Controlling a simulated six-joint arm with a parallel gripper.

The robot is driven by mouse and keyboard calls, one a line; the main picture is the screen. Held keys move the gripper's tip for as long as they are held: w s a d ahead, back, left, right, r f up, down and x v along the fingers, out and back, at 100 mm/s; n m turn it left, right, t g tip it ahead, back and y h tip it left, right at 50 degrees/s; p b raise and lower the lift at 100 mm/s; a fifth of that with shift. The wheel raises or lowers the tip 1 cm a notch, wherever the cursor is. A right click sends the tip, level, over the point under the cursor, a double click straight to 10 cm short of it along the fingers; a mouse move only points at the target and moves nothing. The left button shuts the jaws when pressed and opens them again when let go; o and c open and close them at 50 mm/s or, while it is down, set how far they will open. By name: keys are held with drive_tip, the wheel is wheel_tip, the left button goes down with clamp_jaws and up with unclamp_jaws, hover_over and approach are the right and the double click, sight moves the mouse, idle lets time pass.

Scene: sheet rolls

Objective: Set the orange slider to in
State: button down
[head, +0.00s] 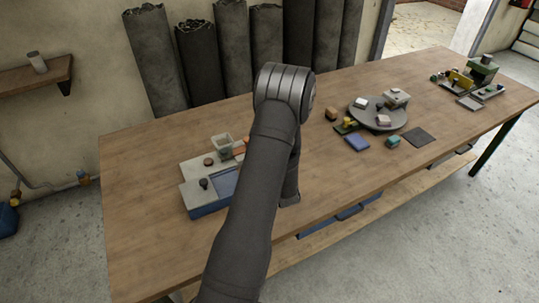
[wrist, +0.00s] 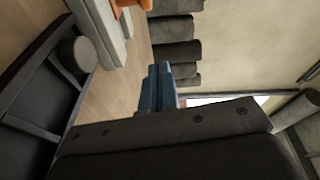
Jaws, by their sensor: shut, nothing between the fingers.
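The orange slider (head: 239,148) shows only in part in the head view, at the back of a grey and blue panel box (head: 194,197), beside my arm. An orange piece (wrist: 131,5) also shows at the top edge of the wrist view, on a pale block. How far the slider is pushed in cannot be told. My gripper (wrist: 160,72) shows in the wrist view with its blue-grey fingers shut and empty. The orange piece lies up and left of the fingertips there, apart from them. In the head view my arm hides the gripper and the right part of the panel.
The panel also carries a dark knob (head: 203,183), a round brown button (head: 209,161) and a grey open-topped box (head: 222,142). A grey turntable (head: 366,117) with small blocks stands further right on the wooden table (head: 140,240). Dark sheet rolls (head: 198,65) stand behind the table.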

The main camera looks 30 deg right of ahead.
drive_tip(key=x, duration=0.6)
drive_tip(key=shift+w+a+f, duration=0.15)
drive_tip(key=shift+w+a, duration=0.05)
drive_tip(key=shift+a, duration=0.4)
drive_tip(key=shift+w+a+f, duration=0.1)
drive_tip(key=shift+w+a, duration=0.15)
drive_tip(key=shift+a, duration=0.4)
drive_tip(key=shift+w+a+f, duration=0.15)
drive_tip(key=shift+w+a, duration=0.15)
drive_tip(key=shift+a, duration=0.25)
drive_tip(key=shift+a, duration=0.1)
drive_tip(key=shift+a, duration=1.75)
